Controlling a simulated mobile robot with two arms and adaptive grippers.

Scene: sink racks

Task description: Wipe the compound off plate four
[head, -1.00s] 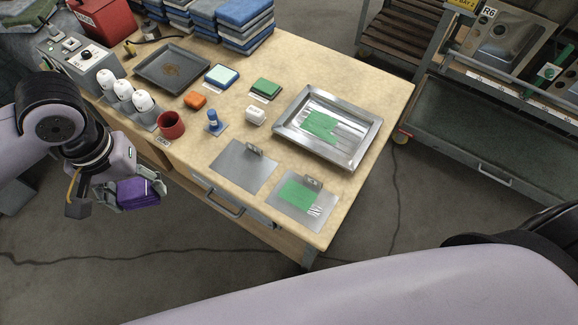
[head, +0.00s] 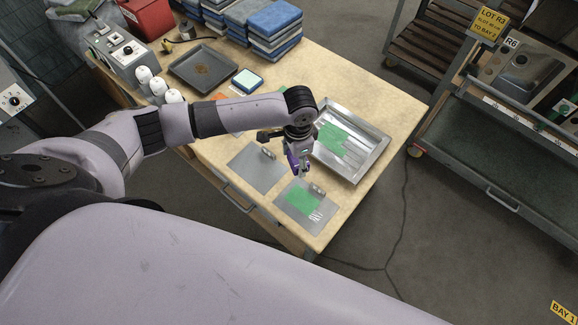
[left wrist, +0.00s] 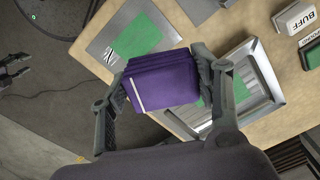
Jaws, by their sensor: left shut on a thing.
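My left gripper (head: 301,170) is shut on a folded purple cloth (head: 293,162), above the table's front plates. The cloth (left wrist: 162,80) fills the jaws in the left wrist view. A flat metal plate (head: 286,207) with a green compound patch (head: 303,201) lies at the front corner, just below the gripper; the cloth looks apart from it. Bare shiny streaks show beside the patch. A clean grey plate (head: 252,172) lies to its left. Plate numbers are unreadable. A dark gripper, seemingly my right one (left wrist: 18,74), is partly visible at the left edge of the left wrist view.
A steel sink (head: 372,162) with green compound inside stands right of the plates. A dark tray (head: 203,68), a control box (head: 122,55) and stacked blue cloths (head: 270,35) are farther back. A grey cart (head: 480,165) stands right, across open floor.

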